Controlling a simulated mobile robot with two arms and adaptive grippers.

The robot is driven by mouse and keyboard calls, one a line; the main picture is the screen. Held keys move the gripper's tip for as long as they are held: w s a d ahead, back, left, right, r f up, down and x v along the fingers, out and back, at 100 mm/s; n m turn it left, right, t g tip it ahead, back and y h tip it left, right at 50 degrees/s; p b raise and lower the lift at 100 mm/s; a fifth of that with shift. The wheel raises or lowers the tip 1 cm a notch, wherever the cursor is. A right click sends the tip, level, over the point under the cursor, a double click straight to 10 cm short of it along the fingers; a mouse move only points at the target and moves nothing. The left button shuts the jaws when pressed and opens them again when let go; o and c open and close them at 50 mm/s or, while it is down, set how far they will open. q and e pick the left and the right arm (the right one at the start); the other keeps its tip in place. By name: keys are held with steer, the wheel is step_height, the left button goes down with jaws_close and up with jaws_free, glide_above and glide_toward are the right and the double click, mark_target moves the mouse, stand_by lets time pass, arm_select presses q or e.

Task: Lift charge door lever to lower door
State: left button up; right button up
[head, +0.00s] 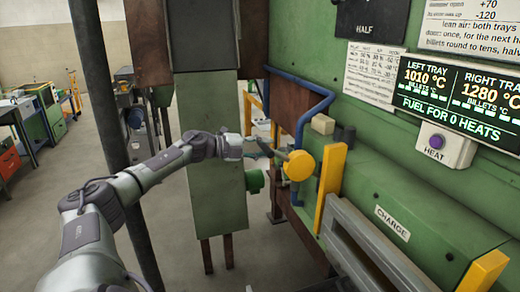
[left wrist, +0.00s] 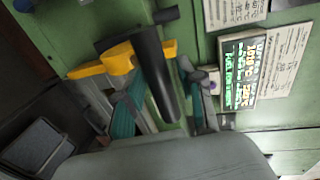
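The charge door lever shows in the head view as a round yellow hub (head: 298,165) beside the green furnace wall. In the left wrist view the lever has a yellow part (left wrist: 116,60) and a thick black grip (left wrist: 157,75). My left gripper (head: 272,151) reaches it from the left. In the left wrist view the fingers of this gripper (left wrist: 160,88) are spread, with the black grip between them and gaps visible on both sides. The charge door frame (head: 375,260), below the CHARGE label (head: 392,223), is partly cut off. My right gripper is not in view.
Yellow guides (head: 329,187) flank the charge opening. A blue pipe (head: 318,112) bends near the lever. A green post (head: 215,150) stands behind my left arm. A HEAT button box (head: 444,146) and display (head: 455,95) are at right. Open floor lies at left.

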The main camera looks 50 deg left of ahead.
arm_select(q)
steer(key=shift+o, duration=1.2)
steer(key=shift+w+d+r, duration=0.1)
steer(key=shift+w+r, duration=0.15)
steer(key=shift+r, duration=0.2)
steer(key=shift+w+d+f, duration=0.15)
steer(key=shift+w+f, duration=0.05)
steer(key=shift+w, duration=0.05)
steer(key=shift+f, duration=0.1)
steer(key=shift+s, duration=0.1)
steer(key=shift+s+f, duration=0.1)
steer(key=shift+s, duration=0.05)
steer(key=v, duration=0.7)
